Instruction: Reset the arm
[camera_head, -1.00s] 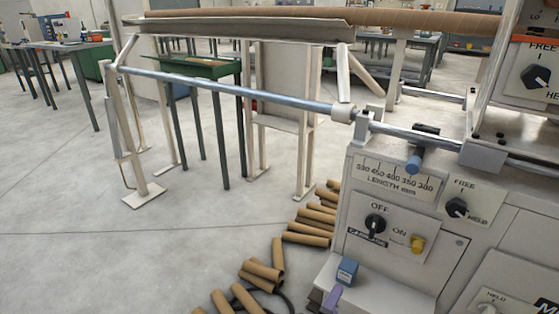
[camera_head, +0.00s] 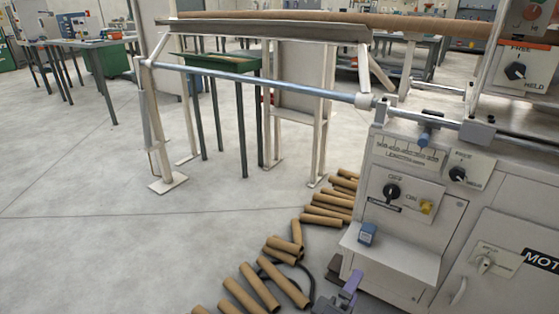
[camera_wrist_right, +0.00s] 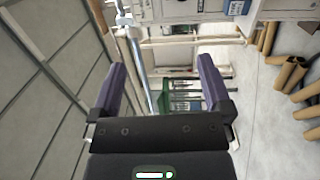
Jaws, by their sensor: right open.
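My right gripper (camera_head: 345,296) shows at the bottom edge of the head view, in front of the machine's lower front. In the right wrist view its two purple fingers (camera_wrist_right: 165,88) stand wide apart with nothing between them. The winder machine (camera_head: 405,255) stands at the right, with an OFF/ON panel, a length scale and FREE/HELD knobs. A steel rod (camera_head: 250,87) runs left from the machine to a pale stand. My left gripper is not in view.
Several cardboard tubes (camera_head: 250,287) lie on the floor left of the machine, with a dark cable (camera_head: 275,268) among them. A long tube (camera_head: 400,24) lies behind a trough (camera_head: 265,30). A blue block (camera_head: 367,234) sits on the machine's ledge. The floor at left is clear.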

